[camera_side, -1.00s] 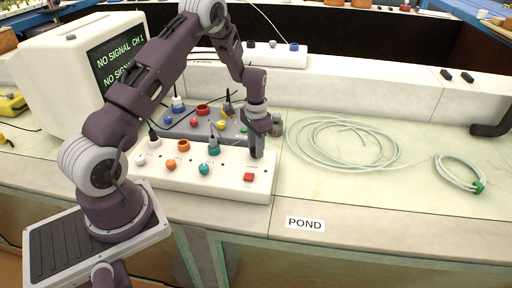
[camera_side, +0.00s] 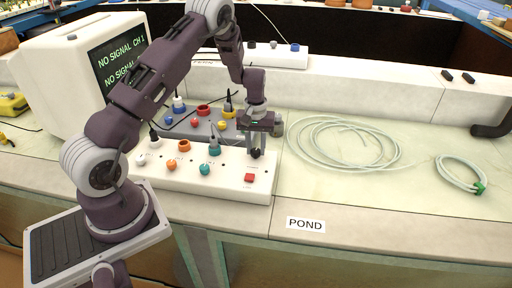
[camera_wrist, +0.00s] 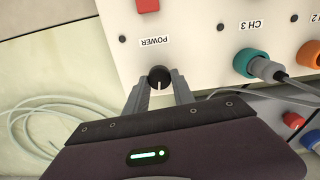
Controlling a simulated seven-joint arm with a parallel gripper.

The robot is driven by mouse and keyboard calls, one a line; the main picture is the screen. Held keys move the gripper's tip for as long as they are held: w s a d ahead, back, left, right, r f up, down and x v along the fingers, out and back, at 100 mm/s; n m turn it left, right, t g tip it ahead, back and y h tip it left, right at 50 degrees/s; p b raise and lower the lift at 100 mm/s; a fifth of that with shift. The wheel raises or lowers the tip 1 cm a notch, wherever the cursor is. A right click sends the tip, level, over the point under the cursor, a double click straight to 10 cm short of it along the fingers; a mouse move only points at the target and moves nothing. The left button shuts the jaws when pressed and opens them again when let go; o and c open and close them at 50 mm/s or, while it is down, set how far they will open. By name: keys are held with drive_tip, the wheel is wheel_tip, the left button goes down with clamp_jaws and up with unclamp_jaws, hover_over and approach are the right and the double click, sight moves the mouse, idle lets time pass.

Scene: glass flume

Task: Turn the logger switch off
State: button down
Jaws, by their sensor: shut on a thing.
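The logger is a long white box (camera_side: 222,181) on the bench in the side view, with a row of coloured sockets and knobs. Its switch is a small round black knob (camera_wrist: 159,73) beside the word POWER, seen upside down in the wrist view. A white line on the knob points down the wrist picture, toward my gripper body. My gripper (camera_side: 256,151) is over the right end of the box, with its fingers shut on the knob from both sides. A red square part (camera_side: 249,178) sits near the knob, which is partly hidden by the fingers in the side view.
A grey box (camera_side: 205,121) with coloured plugs and cables stands just behind. A coiled clear hose (camera_side: 345,143) and a smaller coil (camera_side: 460,172) lie to the right. A monitor (camera_side: 85,72) reading NO SIGNAL stands at the left.

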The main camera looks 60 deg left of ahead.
sight(256, 150)
drive_tip(key=shift+n, duration=1.1)
drive_tip(key=c, duration=1.1)
unclamp_jaws()
drive_tip(key=shift+o, duration=0.2)
drive_tip(key=shift+r, duration=0.15)
wheel_tip(256, 150, up, 7)
drive_tip(key=shift+f, duration=0.1)
